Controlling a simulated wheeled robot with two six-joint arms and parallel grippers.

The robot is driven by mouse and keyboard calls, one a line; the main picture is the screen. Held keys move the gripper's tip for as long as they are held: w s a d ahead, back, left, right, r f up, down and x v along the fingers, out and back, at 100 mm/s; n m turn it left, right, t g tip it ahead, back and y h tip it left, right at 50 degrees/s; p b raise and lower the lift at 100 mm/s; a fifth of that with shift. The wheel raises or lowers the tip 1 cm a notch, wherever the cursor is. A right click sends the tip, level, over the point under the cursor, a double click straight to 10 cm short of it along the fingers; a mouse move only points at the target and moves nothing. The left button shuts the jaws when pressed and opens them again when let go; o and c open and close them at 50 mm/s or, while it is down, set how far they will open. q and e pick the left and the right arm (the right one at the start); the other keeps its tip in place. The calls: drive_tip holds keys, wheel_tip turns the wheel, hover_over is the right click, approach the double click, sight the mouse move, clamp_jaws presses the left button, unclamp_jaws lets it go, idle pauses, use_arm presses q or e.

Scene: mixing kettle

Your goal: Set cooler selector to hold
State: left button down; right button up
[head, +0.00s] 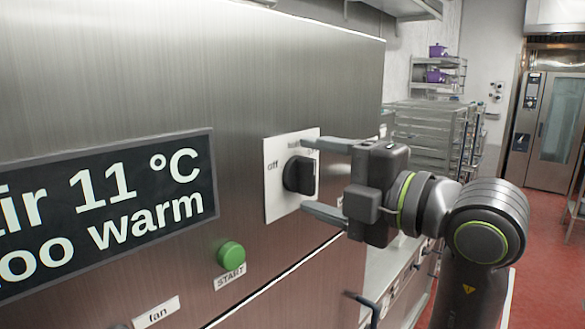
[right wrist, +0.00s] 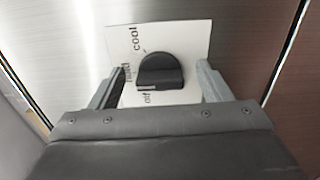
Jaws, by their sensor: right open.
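The cooler selector is a black knob (head: 299,175) on a white plate (head: 280,207) fixed to the steel cabinet front. In the right wrist view the knob (right wrist: 160,72) lies below the word "cool", with "hold" at its left and "off" below it. I cannot tell for sure which word the knob points at. My right gripper (head: 304,175) is open, its fingers above and below the knob in the head view. In the right wrist view its fingers (right wrist: 160,69) stand on either side of the knob, with gaps. My left gripper is out of view.
A dark display (head: 110,208) reads "air 11 °C" and "too warm", its left part cut off. A green START button (head: 231,254) sits lower left of the selector, with a "fan" label (head: 157,313) below. Racks (head: 430,130) and an oven (head: 550,125) stand further back.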

drive_tip(key=shift+d+r, duration=0.1)
drive_tip(key=p+v, duration=0.4)
drive_tip(key=v, duration=0.3)
